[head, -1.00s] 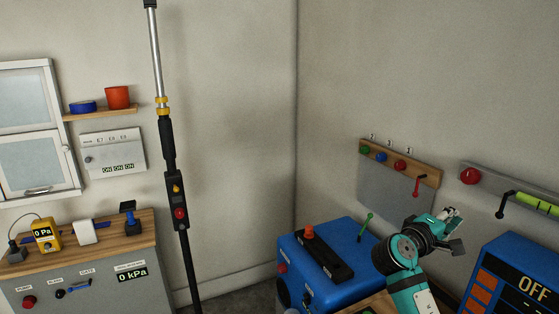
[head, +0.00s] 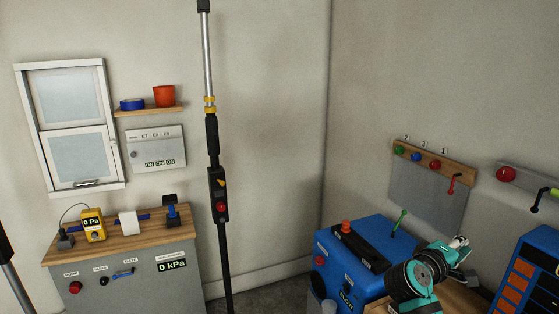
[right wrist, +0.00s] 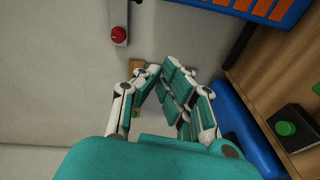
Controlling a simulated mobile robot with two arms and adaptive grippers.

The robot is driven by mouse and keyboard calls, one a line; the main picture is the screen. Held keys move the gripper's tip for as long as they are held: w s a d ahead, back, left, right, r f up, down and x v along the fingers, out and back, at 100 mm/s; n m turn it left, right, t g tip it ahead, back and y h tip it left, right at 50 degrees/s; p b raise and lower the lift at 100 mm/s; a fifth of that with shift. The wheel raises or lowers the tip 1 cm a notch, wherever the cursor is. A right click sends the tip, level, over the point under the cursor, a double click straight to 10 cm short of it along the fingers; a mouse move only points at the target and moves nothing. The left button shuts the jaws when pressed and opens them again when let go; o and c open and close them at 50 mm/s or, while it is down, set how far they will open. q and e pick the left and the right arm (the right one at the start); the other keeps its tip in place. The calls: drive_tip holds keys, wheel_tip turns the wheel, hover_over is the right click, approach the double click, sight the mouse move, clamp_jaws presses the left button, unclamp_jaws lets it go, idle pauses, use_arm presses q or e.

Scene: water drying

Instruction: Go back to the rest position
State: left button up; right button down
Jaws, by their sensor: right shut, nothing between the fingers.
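My right gripper (head: 462,243) is at the lower right of the head view, above the blue machine's right side and in front of the wall. It is small and partly hidden behind its own teal and black wrist. In the right wrist view its teal and white fingers (right wrist: 156,76) come together at the tips, shut with nothing between them. My left gripper is not in view.
A blue machine (head: 365,238) stands in the corner, with a blue unit with orange panels (head: 527,276) to the right. A knob board (head: 430,192) hangs behind. A tall pole (head: 220,250) stands left of centre, beside a wood-topped cabinet (head: 115,265).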

drive_tip(key=s+a+f+g+y, duration=0.1)
drive_tip(key=s+a+f+y, duration=0.3)
drive_tip(key=s+f, duration=0.45)
drive_tip(key=s+a+f+g+y, duration=0.1)
drive_tip(key=s+a+f+y, duration=0.35)
drive_tip(key=f, duration=0.75)
drive_tip(key=s+a+f+m+g+y, duration=0.15)
drive_tip(key=s+a, duration=0.25)
drive_tip(key=s, duration=0.4)
drive_tip(key=s+a+f+m+g+y, duration=0.1)
drive_tip(key=s+a+f+y, duration=0.2)
drive_tip(key=s, duration=0.4)
drive_tip(key=s+a+f+m+g+y, duration=0.1)
drive_tip(key=s+a+f, duration=0.1)
drive_tip(key=s+a, duration=0.45)
wheel_tip(320, 180, down, 26)
drive_tip(key=s+d+g, duration=0.2)
drive_tip(key=s, duration=0.1)
drive_tip(key=s+d+f, duration=0.2)
drive_tip(key=s+f, duration=1.4)
drive_tip(key=shift+s+d+f+n+g, duration=0.15)
drive_tip(key=shift+d+n+g, duration=0.15)
drive_tip(key=shift+n+g, duration=0.05)
